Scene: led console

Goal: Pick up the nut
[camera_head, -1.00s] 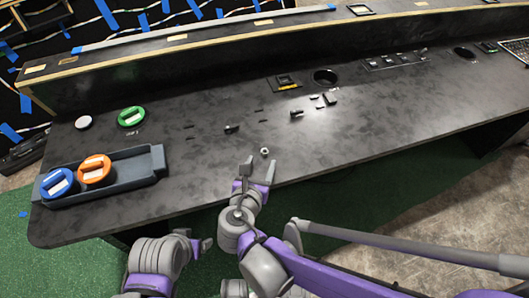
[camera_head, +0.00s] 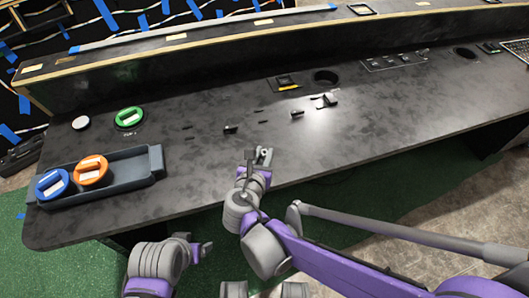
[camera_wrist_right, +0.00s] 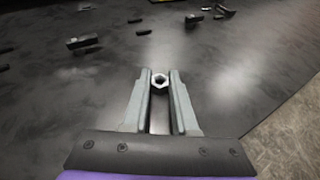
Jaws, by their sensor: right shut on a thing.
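In the head view the right gripper (camera_head: 259,156) is over the front part of the dark console top, and the nut there is mostly hidden by the fingers. Whether the nut still touches the surface I cannot tell. My left gripper (camera_head: 204,248) is low, in front of the console edge; its opening is not clear.
The console top (camera_head: 200,185) holds small black parts (camera_head: 231,129) beyond the right gripper. A tray (camera_head: 140,168) with blue (camera_head: 52,184) and orange (camera_head: 91,170) capped items stands at left. A green-capped item (camera_head: 129,117) sits behind it.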

